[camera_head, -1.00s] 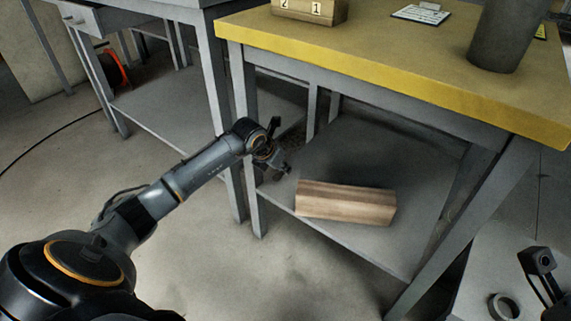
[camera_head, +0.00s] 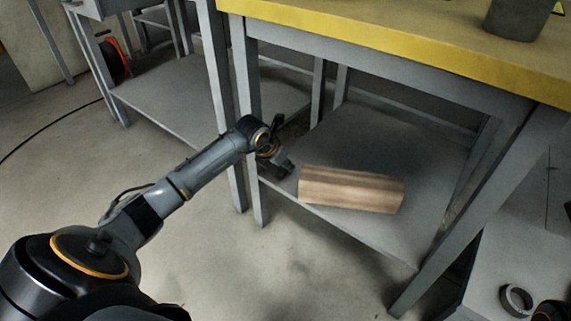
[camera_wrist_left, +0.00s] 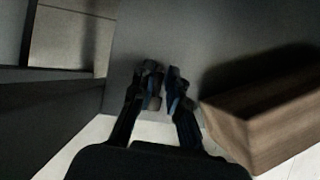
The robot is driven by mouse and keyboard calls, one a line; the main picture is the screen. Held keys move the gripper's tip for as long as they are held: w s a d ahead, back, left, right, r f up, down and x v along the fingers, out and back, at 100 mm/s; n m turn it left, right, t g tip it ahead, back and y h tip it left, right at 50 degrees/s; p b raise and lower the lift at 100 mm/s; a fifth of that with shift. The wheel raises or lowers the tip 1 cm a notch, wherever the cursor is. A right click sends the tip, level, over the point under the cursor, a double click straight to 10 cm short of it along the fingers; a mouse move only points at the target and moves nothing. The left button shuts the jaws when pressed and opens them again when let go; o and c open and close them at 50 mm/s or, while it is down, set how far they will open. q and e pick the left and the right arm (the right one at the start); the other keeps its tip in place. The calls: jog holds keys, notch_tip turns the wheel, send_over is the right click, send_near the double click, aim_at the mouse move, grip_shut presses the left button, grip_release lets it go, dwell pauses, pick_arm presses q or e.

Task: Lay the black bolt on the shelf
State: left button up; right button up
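The grey lower shelf (camera_head: 385,147) sits under the table with the yellow-edged top. My left gripper (camera_head: 282,168) is low over the shelf's left end, just left of a wooden block. My right gripper is not seen; only a dark piece with an orange mark shows at the bottom right corner of the head view.
The wooden block (camera_head: 352,188) lies on the shelf, close to the right of my left gripper. Table legs (camera_head: 248,120) stand close to my left forearm. A dark ring (camera_head: 515,299) lies on a pale surface at the lower right. The shelf's middle and back are clear.

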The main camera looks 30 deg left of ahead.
pick_arm(q)
jog(key=o, duration=0.3)
jog(key=shift+r, duration=0.1)
jog(key=v, duration=1.1)
jog(key=shift+s+r, duration=0.25)
jog(key=shift+r, duration=0.1)
